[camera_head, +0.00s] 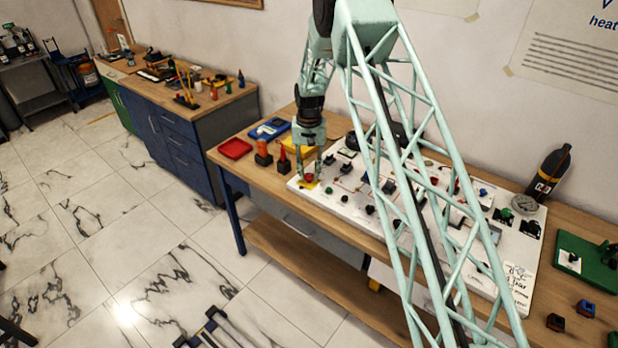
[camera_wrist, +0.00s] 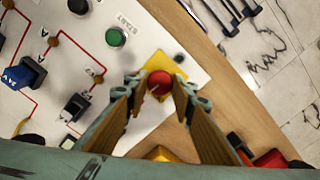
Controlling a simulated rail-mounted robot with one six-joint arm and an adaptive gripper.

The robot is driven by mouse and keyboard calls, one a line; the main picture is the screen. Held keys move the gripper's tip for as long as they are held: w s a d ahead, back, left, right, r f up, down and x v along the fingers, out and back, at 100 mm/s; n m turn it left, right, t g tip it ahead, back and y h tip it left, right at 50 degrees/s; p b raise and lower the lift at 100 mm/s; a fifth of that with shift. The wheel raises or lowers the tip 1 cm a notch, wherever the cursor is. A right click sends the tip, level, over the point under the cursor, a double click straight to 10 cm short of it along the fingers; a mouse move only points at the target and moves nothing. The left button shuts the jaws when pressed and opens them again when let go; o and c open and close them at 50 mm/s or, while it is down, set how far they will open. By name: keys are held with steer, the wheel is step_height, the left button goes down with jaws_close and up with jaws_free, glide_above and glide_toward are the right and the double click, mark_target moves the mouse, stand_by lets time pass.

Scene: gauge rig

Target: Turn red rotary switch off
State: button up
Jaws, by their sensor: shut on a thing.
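The red rotary switch (camera_wrist: 159,83) sits on a yellow plate (camera_wrist: 163,64) near the edge of the white panel (camera_wrist: 150,30) in the wrist view. In the head view the red switch (camera_head: 309,177) is at the panel's left end, on its yellow plate. My gripper (camera_head: 308,172) points down at it. In the wrist view my gripper (camera_wrist: 160,92) has its two fingers on either side of the red knob and is shut on it. The fingers hide the knob's sides, and I cannot tell which way the knob is turned.
A green button (camera_wrist: 116,37) and a blue switch (camera_wrist: 24,74) are on the panel. A red tray (camera_head: 235,149) and a blue tray (camera_head: 269,129) lie on the table left of it. A dark bottle (camera_head: 549,172) and a gauge (camera_head: 524,204) are at the right.

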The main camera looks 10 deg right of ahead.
mark_target(309, 175)
steer(key=n+b, duration=0.3)
steer(key=n, duration=0.2)
steer(key=n+b, duration=0.1)
steer(key=n, duration=0.4)
steer(key=shift+n+b, duration=0.4)
stand_by(0.4)
steer(key=o, duration=0.8)
steer(key=shift+o, duration=0.2)
step_height(309, 175, up, 12)
stand_by(0.4)
